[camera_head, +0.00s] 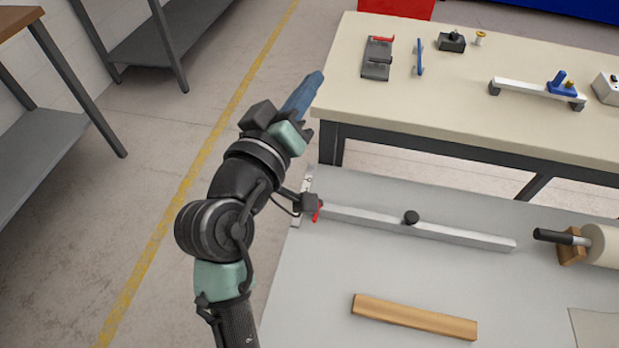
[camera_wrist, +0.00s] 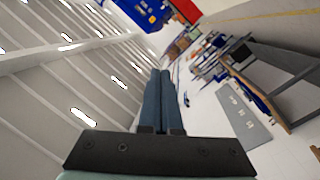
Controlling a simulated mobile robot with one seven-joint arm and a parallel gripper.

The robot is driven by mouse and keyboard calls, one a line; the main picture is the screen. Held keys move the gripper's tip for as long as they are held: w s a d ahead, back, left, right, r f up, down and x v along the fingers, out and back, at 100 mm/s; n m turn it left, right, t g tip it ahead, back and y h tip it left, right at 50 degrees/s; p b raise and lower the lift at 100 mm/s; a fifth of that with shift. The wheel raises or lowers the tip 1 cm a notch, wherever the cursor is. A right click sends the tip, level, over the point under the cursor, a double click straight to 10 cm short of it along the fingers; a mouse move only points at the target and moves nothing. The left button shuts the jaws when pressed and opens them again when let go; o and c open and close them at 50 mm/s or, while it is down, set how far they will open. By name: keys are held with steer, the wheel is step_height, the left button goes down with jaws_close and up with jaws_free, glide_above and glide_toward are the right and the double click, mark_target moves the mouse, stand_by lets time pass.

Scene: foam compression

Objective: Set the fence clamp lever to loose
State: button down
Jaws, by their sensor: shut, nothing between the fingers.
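A long metal fence (camera_head: 455,235) lies across the grey table in the head view, with a round black knob (camera_head: 411,217) near its middle. A dark clamp block (camera_head: 309,202) sits at the fence's left end, with a small red lever (camera_head: 316,214) on it pointing down toward the front. The lever's exact setting is too small to tell. My gripper (camera_head: 319,76) is up and behind the clamp, apart from it, near the left end of the beige bench. Its blue fingers are together and empty; they also show closed in the wrist view (camera_wrist: 164,76).
A wooden strip (camera_head: 415,317) lies on the grey table (camera_head: 320,265). A black-handled tool (camera_head: 562,237) and a pale roll (camera_head: 603,245) are at the right. The beige bench (camera_head: 450,100) behind holds a red-levered fixture (camera_head: 377,58) and a blue clamp (camera_head: 557,84).

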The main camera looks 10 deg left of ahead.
steer(key=s+a+f+n+b, duration=0.2)
steer(key=s+f+n, duration=0.2)
steer(key=f, duration=0.7)
steer(key=s+a+f+n+b, duration=0.2)
steer(key=s+f+n+b, duration=0.1)
steer(key=f, duration=0.8)
steer(key=s+a+f+n+b, duration=0.2)
steer(key=s+f+n, duration=0.3)
steer(key=f, duration=0.6)
steer(key=shift+s+a+n+b, duration=0.25)
steer(key=shift+s+b, duration=0.4)
steer(key=shift+s, duration=0.5)
steer(key=shift+f, duration=0.1)
steer(key=w+d, duration=0.1)
steer(key=w, duration=0.2)
steer(key=w+d, duration=0.2)
steer(key=w, duration=0.1)
steer(key=w+d+r, duration=0.1)
steer(key=w+d, duration=0.1)
steer(key=w, duration=0.2)
steer(key=shift+d+r, duration=0.1)
steer(key=shift+d, duration=0.4)
